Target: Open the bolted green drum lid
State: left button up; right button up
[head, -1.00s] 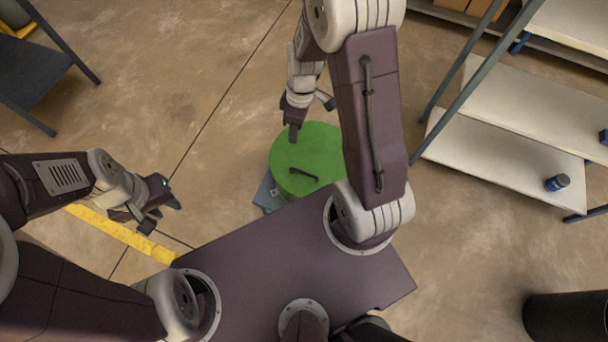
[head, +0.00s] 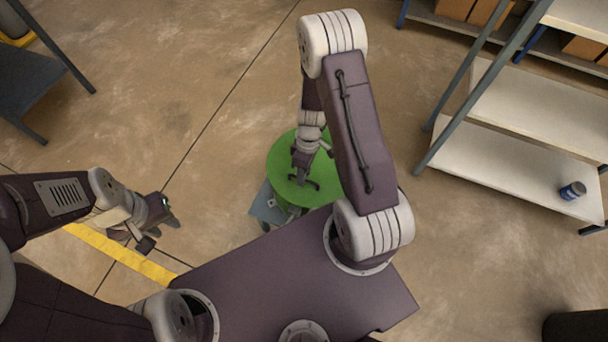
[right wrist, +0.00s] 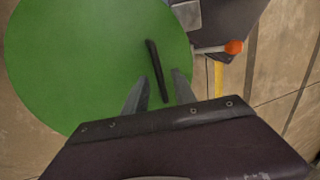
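The green drum lid (head: 284,157) is round and sits flat and level in the head view, partly hidden behind my right arm. A thin black bar handle (right wrist: 152,62) stands on it. My right gripper (right wrist: 160,91) is open above the lid, with one finger on each side of the handle's near end; I cannot tell whether it touches. In the head view my right gripper (head: 301,181) is over the handle. Beside the lid, a rod with an orange tip (right wrist: 233,47) sticks out near a grey block (right wrist: 186,13). My left gripper (head: 158,226) is open and empty, away from the drum.
A grey-blue base (head: 266,206) shows under the lid. White shelving (head: 510,170) with a blue can (head: 572,190) stands at the right. A dark table (head: 30,80) is at the upper left. A yellow floor line (head: 120,254) runs below my left gripper.

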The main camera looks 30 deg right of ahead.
jog(key=shift+c, duration=0.2)
grip_shut()
dwell(1.3)
